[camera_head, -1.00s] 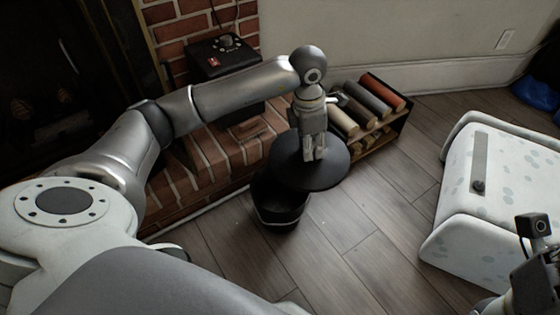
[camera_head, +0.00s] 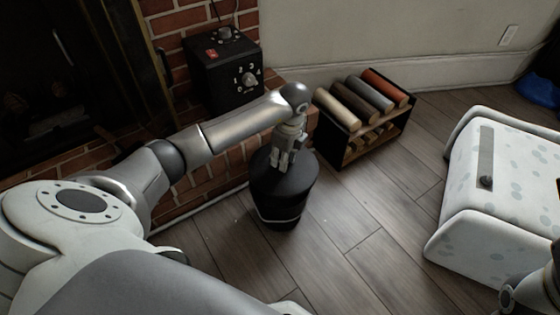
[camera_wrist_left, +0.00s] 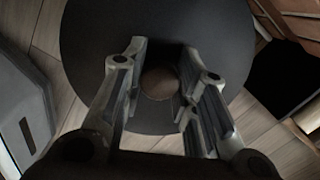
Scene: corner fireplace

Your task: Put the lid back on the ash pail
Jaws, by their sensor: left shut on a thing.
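The black ash pail (camera_head: 280,210) stands on the wood floor in front of the brick hearth. The black round lid (camera_head: 301,181) is over its mouth and looks level; whether it is fully seated I cannot tell. My left gripper (camera_head: 281,168) points down at the lid's middle and is shut on its knob. In the left wrist view, the lid (camera_wrist_left: 158,22) fills the upper middle, and a brownish round knob (camera_wrist_left: 160,83) shows between the fingers (camera_wrist_left: 160,75). Only a dark end part of my right arm (camera_head: 530,288) shows at the lower right edge; its fingertips are hidden.
A low rack with rolled pieces (camera_head: 362,130) stands close right of the pail. A black box with a dial (camera_head: 228,75) sits on the hearth (camera_head: 205,172) behind. A pale spotted padded piece (camera_head: 495,190) is at the right. The floor between is clear.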

